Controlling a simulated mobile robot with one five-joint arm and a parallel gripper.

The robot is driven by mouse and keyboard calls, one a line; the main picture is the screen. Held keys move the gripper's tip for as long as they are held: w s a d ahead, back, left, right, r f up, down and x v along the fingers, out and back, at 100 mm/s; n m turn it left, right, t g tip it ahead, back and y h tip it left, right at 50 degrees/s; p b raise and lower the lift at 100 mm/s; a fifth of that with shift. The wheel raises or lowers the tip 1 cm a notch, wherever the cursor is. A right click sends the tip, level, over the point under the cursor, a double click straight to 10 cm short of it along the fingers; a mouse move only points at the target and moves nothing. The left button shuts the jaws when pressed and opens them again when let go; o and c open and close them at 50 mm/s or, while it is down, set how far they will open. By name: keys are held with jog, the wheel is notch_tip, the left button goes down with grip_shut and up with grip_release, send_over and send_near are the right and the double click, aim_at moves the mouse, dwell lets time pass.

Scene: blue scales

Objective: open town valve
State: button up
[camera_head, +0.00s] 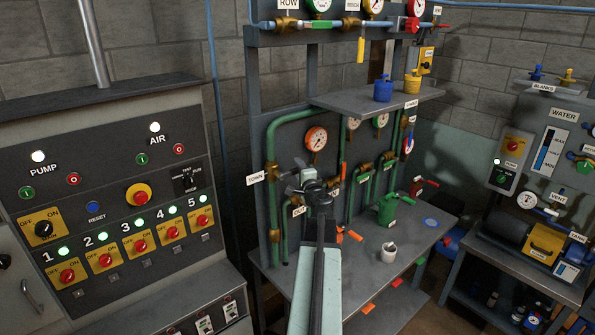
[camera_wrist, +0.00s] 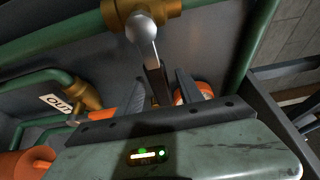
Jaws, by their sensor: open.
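The TOWN label (camera_head: 255,178) is on the left of the pipe frame, beside a brass valve body (camera_head: 271,174) on a green pipe. My gripper (camera_head: 304,180) is just right of this valve and partly hides the parts behind it. In the wrist view a brass valve body (camera_wrist: 165,9) with a silver lever (camera_wrist: 142,29) is at the top; it appears to be the town valve. The lever hangs down toward the gap between my open fingers (camera_wrist: 160,84). Its lower end is dark, and I cannot tell whether it touches a finger.
An OUT label (camera_wrist: 60,103) and another brass valve (camera_wrist: 86,92) are left in the wrist view. A green can (camera_head: 387,211) and a white cup (camera_head: 389,251) stand on the bench. A shelf (camera_head: 340,98) overhangs the pipes. The control panel (camera_head: 110,200) is at left.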

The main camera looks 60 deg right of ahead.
jog(key=shift+s, duration=0.1)
jog(key=shift+c, duration=0.3)
jog(key=shift+a, duration=0.1)
grip_shut()
dwell(0.9)
